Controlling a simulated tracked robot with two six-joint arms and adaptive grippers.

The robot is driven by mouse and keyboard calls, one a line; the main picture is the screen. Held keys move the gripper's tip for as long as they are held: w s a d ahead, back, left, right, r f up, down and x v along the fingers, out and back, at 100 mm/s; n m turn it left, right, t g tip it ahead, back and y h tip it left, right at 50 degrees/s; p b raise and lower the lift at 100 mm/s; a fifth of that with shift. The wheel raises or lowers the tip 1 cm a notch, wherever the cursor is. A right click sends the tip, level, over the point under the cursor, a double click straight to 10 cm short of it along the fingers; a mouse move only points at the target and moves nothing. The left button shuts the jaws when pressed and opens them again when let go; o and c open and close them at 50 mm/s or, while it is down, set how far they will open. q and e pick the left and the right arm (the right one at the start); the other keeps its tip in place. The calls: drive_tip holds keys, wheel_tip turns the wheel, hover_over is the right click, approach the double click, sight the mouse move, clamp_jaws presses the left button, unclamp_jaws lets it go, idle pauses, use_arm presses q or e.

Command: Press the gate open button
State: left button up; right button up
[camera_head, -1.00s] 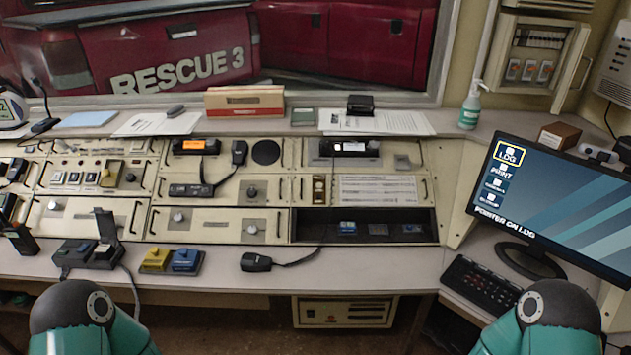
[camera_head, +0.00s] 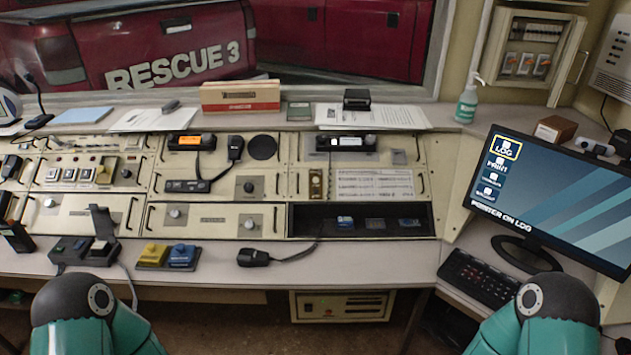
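No label reading gate open is legible, so I cannot tell which control is that button. On the desk's front left stand a yellow push-button box (camera_head: 152,255) and a blue one (camera_head: 182,256), side by side. Left of them is a dark control box (camera_head: 72,252) with a raised flip cover (camera_head: 102,221) and a pale key below it. A row of square keys (camera_head: 83,175) sits on the console panel at left. Neither gripper shows; only rounded upper parts of my two arms stand at the bottom left and bottom right.
A corded hand microphone (camera_head: 254,257) lies on the desk right of the blue box. A monitor (camera_head: 555,200) showing LOG highlighted and a keyboard (camera_head: 480,279) stand at right. An open dark bay (camera_head: 400,222) holds small items. The desk front between microphone and keyboard is clear.

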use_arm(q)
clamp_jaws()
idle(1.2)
